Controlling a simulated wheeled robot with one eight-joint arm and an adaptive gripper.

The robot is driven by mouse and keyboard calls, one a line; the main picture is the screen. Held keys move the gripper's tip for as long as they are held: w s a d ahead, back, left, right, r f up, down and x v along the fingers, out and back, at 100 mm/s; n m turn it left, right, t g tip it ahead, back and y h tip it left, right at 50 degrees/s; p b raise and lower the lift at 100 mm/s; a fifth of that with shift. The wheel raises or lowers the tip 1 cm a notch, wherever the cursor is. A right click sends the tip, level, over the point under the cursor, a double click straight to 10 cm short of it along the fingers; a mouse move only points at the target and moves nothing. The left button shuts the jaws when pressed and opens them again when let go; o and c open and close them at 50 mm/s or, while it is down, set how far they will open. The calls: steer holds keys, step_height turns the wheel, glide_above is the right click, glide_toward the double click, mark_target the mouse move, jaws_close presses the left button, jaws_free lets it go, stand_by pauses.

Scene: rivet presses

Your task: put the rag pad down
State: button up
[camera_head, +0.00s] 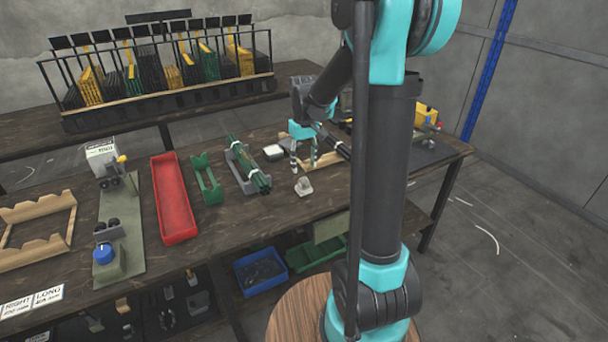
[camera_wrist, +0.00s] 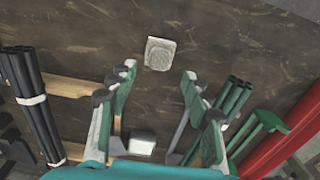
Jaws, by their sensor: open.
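A small pale grey pad (camera_head: 303,186), which looks like the rag pad, lies on the dark wooden bench near its front edge. In the wrist view the pad (camera_wrist: 160,53) lies flat on the bench, beyond my fingertips. My gripper (camera_head: 303,157) is over the bench, behind the pad in the head view. In the wrist view my gripper (camera_wrist: 157,80) has its fingers wide apart with nothing between them. The pad is clear of both fingers. My arm hides part of the bench to the right.
A white block (camera_head: 273,152) sits near my gripper. Green rods (camera_head: 247,165) in a grey cradle, a green holder (camera_head: 206,180) and a red tray (camera_head: 173,198) stand to the left. Black rods (camera_wrist: 35,100) lie across a wooden rack (camera_wrist: 68,86). Bare bench surrounds the pad.

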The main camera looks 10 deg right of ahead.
step_height(320, 180, up, 4)
steer(key=s+d+f+m+t, duration=0.1)
steer(key=s+f, duration=0.4)
steer(key=s, duration=0.6)
steer(key=s+d+f+m+t, duration=0.2)
steer(key=s+f, duration=0.3)
steer(key=s, duration=0.5)
steer(key=shift+s+d+m+t, duration=0.3)
steer(key=shift+s+d+t, duration=0.1)
steer(key=shift+d+t, duration=0.15)
steer(key=shift+a, duration=0.1)
steer(key=o, duration=0.4)
steer(key=shift+w+r, duration=0.25)
steer(key=shift+w, duration=0.05)
steer(key=shift+o, duration=0.3)
steer(key=w+a+r+m+g+h, duration=0.2)
steer(key=w+r+m, duration=0.4)
steer(key=w, duration=0.5)
steer(key=shift+a+r+m, duration=0.4)
steer(key=shift+a+m, duration=0.2)
steer(key=shift+a, duration=0.3)
steer(key=m+h, duration=0.2)
steer(key=m, duration=0.5)
glide_toward(302, 179)
steer(key=shift+g, duration=0.35)
steer(key=x, duration=1.2)
steer(key=shift+w+r, duration=0.1)
steer(key=shift+w, duration=0.15)
